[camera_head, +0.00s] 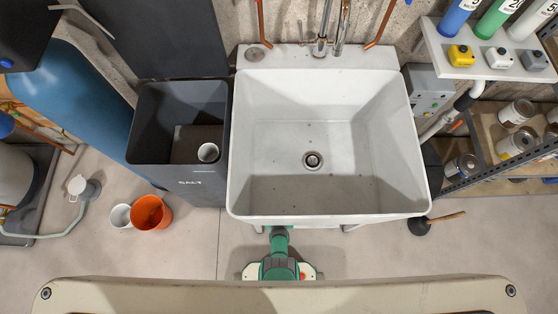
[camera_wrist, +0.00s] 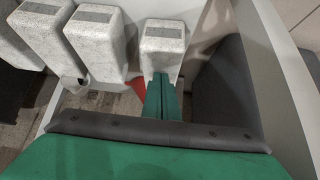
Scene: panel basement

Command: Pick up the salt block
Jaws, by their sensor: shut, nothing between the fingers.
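Several pale, speckled blocks with grey label patches stand in a row in the wrist view. They look like salt blocks. The rightmost block (camera_wrist: 162,40) is straight beyond my gripper (camera_wrist: 161,78). Its green fingers are shut together and empty. Their tips overlap the lower part of this block in the picture; I cannot tell whether they touch it. Another block (camera_wrist: 98,42) is left of it, and another (camera_wrist: 45,32) is farther left. No such block is plain in the head view, and the gripper's fingers do not show there.
A red item (camera_wrist: 134,90) shows between two blocks. A dark grey panel (camera_wrist: 225,85) and a pale edge (camera_wrist: 262,80) are close on the right. The head view shows a white sink (camera_head: 240,130), an open SALT bin (camera_head: 190,185), an orange bucket (camera_head: 151,212) and shelves (camera_head: 485,130).

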